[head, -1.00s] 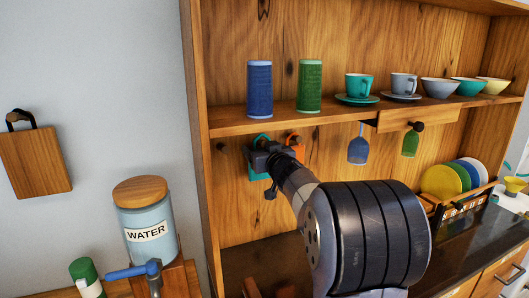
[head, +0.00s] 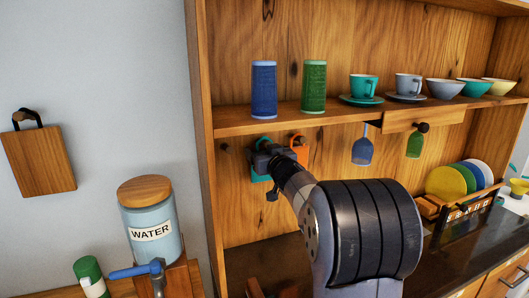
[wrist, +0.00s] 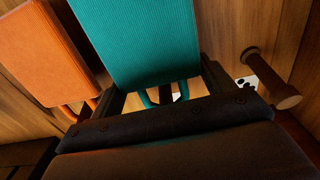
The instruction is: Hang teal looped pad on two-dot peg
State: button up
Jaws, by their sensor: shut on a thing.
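The teal looped pad (wrist: 140,40) is held in my gripper (wrist: 165,95), between its two fingers, with its loop end toward the palm. In the head view the teal pad (head: 258,172) shows below and left of my gripper (head: 268,160), under the shelf and near the back panel. The gripper hides much of it. A wooden peg (wrist: 265,75) stands apart to the right of the pad in the wrist view. A white label with dark dots (wrist: 247,84) is partly visible behind it; I cannot tell the full dot count. A dark peg (head: 225,148) shows left of the gripper.
An orange pad (wrist: 45,50) hangs close beside the teal one; it also shows in the head view (head: 302,153). The shelf (head: 330,112) with cups and cylinders is just above my gripper.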

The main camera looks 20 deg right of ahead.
jog(key=o, duration=1)
jog(key=s+b, duration=0.1)
jog(key=s, duration=0.9)
jog(key=shift+s, duration=0.4)
jog(key=shift+w, duration=0.15)
